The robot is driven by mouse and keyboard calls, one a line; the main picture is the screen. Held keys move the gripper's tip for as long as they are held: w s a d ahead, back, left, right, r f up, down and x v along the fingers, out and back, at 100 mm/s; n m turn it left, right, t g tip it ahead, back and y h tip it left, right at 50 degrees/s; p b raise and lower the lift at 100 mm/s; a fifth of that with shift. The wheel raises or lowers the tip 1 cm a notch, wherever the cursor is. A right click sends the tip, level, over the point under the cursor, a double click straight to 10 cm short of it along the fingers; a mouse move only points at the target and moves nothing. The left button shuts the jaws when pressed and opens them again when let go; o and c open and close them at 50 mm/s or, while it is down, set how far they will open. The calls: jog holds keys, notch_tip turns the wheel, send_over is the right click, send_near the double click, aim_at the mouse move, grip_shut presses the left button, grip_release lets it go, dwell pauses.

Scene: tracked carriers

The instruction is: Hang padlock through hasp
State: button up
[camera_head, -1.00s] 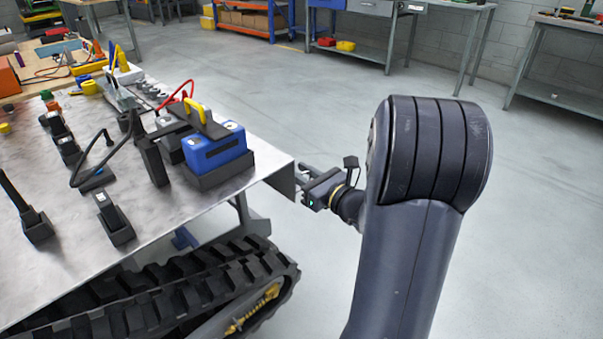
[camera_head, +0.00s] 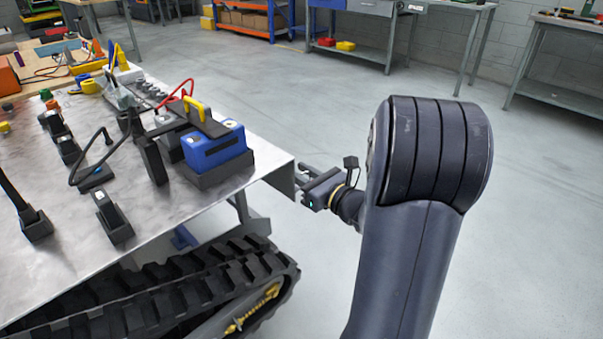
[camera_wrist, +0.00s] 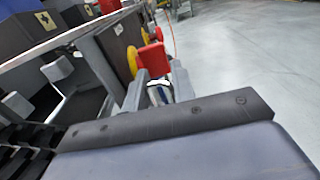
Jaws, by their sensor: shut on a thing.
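In the wrist view a red padlock (camera_wrist: 153,59) is held between the fingertips of my gripper (camera_wrist: 158,75). It is beside the carrier's dark side panel (camera_wrist: 113,50). Two yellow round parts (camera_wrist: 132,60) show close to the padlock, at the panel's side. I cannot make out the hasp or whether the shackle passes through anything. In the head view my gripper (camera_head: 306,181) is at the right end of the carrier's metal top, slightly below its edge. The padlock is not visible there.
The carrier's metal top (camera_head: 150,215) holds a blue battery-like box (camera_head: 213,146) near its right corner, with several black holders and cables. A rubber track (camera_head: 185,290) runs below.

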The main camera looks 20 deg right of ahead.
jog(key=shift+f, duration=0.15)
jog(key=shift+f+b, duration=0.35)
jog(key=shift+b, duration=0.15)
jog(key=shift+f+b, duration=0.3)
jog(key=shift+f, duration=0.05)
dwell(0.6)
